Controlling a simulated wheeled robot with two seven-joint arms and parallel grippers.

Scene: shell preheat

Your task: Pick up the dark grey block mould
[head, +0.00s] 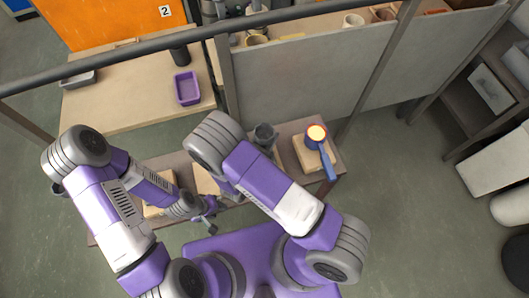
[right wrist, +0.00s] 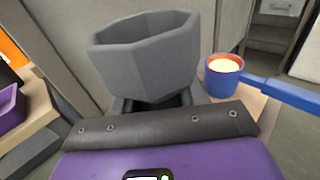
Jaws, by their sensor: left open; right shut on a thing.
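The dark grey block mould (right wrist: 140,55) is a faceted, open-topped vessel. It fills the upper middle of the right wrist view, and its top shows in the head view (head: 264,135) just beyond my right forearm. My right gripper (right wrist: 153,103) is shut on its lower part, and the mould looks roughly upright. The fingers are mostly hidden by the wrist and mould. I cannot tell whether the mould's base is clear of the table. My left gripper (head: 208,211) is open and empty, low over the near table's front edge.
A blue ladle (head: 327,160) with a glowing cup sits on a wooden block (head: 306,153) right of the mould; it shows in the right wrist view (right wrist: 225,78). A purple tray (head: 187,88) and black cylinder (head: 180,55) stand on the back-left table. A grey partition (head: 300,85) rises behind.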

